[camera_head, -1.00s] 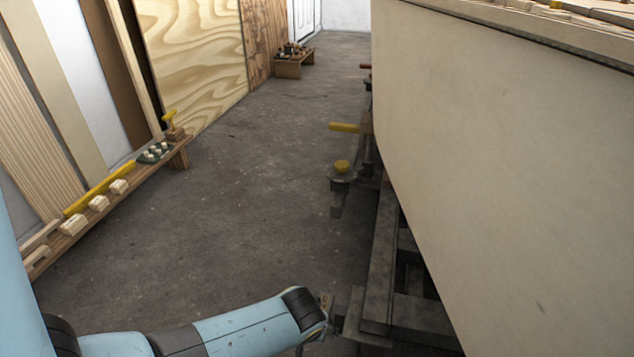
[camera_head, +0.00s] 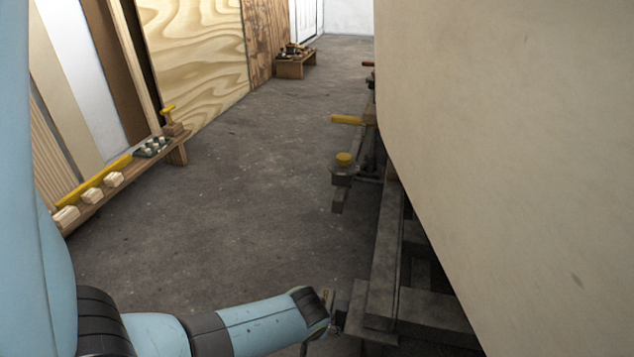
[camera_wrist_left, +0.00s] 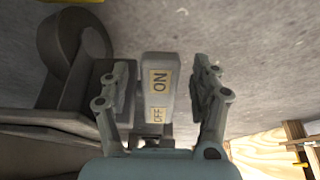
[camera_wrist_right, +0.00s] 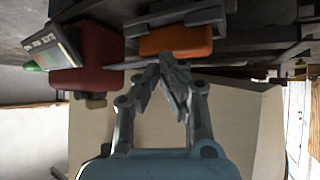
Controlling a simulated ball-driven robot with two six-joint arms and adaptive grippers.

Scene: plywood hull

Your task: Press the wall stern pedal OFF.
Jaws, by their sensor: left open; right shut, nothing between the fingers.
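The pedal (camera_wrist_left: 158,85) is a grey rocker with tan ON and OFF labels in the left wrist view. ON is at the upper part and OFF is at the lower part, closer to my wrist. My left gripper (camera_wrist_left: 162,75) is open, with one finger on each side of the pedal in the picture. I cannot tell whether it touches. In the head view my left gripper (camera_head: 332,318) is small and partly hidden at the end of my arm, beside the dark timbers. My right gripper (camera_wrist_right: 170,62) is shut and empty in the right wrist view, and is outside the head view.
The pale hull (camera_head: 510,150) fills the right, above dark timbers (camera_head: 385,285). A low shelf (camera_head: 120,180) holds wooden blocks at left. The floor between is clear. A red object (camera_wrist_right: 98,45) and an orange one (camera_wrist_right: 175,38) are near my right gripper.

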